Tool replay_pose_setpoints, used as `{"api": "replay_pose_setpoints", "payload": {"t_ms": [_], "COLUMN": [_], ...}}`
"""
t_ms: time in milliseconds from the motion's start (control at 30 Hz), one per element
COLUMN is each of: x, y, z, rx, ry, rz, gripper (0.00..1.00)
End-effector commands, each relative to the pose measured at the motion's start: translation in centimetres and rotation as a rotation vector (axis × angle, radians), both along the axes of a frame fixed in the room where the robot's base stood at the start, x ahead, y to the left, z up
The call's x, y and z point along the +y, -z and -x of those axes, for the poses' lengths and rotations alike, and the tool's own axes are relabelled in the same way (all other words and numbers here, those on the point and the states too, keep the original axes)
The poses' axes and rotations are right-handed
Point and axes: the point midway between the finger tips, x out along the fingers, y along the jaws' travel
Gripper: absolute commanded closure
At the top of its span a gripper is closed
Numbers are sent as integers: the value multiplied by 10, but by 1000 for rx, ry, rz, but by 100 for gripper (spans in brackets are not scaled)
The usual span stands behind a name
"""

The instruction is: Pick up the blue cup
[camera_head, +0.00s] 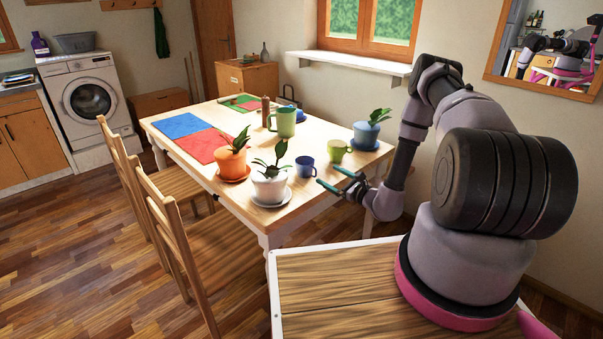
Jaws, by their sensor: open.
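A small dark blue cup (305,167) stands upright on the light wooden table (222,188), near its right front part. A white plant pot (269,187) is to its left and a small green cup (337,151) is to its right and behind. My gripper (326,178) is open, with its two teal-tipped fingers pointing left toward the blue cup. The fingers are just right of and in front of the cup in the picture. They look empty; whether a finger touches the cup is hard to tell.
A larger green mug (285,122), an orange plant pot (232,162) and a blue-grey plant pot (366,134) stand on the table. A blue placemat (181,126) and a red placemat (203,145) lie flat at left. Wooden chairs (185,245) line the table's left side.

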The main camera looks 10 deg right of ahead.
Motion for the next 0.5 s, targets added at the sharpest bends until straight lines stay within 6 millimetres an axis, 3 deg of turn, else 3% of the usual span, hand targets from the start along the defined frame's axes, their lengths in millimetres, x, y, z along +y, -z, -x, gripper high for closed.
{"api": "replay_pose_setpoints", "payload": {"t_ms": [133,500], "x": [-5,20], "y": [20,20], "z": [2,-41], "rx": [20,20], "ry": [53,54], "rz": [-5,-5], "gripper": [2,2]}}
